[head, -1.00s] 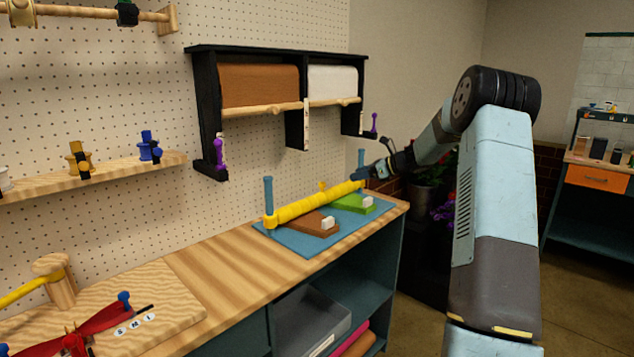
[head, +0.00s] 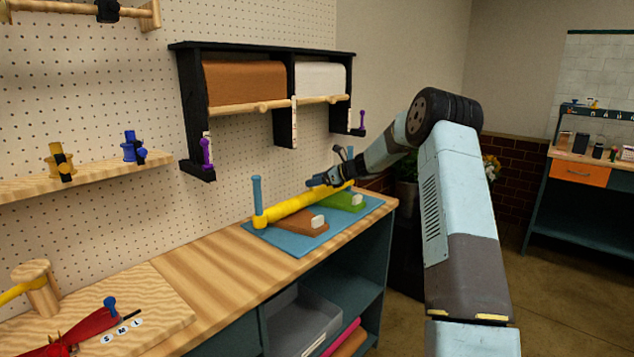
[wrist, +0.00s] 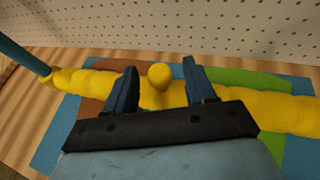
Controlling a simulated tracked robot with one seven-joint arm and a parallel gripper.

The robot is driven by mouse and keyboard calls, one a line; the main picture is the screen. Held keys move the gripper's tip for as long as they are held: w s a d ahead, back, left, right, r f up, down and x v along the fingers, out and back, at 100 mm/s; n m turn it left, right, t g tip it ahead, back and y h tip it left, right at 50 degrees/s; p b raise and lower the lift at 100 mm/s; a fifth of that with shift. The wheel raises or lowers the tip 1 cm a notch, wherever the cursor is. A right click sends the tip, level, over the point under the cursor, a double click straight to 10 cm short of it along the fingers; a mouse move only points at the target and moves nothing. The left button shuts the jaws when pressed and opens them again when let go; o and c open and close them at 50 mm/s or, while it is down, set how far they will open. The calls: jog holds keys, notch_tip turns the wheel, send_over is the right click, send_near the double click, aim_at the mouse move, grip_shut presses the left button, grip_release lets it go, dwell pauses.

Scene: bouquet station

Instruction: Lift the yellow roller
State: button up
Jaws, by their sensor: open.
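My gripper (head: 323,180) is at the right half of the roller. In the wrist view my gripper (wrist: 160,68) has its two dark blue fingers apart. The roller (wrist: 240,99) runs sideways beyond and under them. A round yellow knob (wrist: 159,75) on it shows between the fingers. I cannot tell whether the fingers touch the roller.
A black rack (head: 267,49) with brown and white rolls hangs on the pegboard above the bench. A wooden shelf (head: 85,177) holds spools at left. A wooden board (head: 120,310) with red pieces lies at front left. The bench between is clear.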

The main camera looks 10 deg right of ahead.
jog(key=shift+w+a+f, duration=0.15)
jog(key=shift+w+a, duration=0.05)
jog(key=shift+a, duration=0.05)
grip_shut()
dwell(0.5)
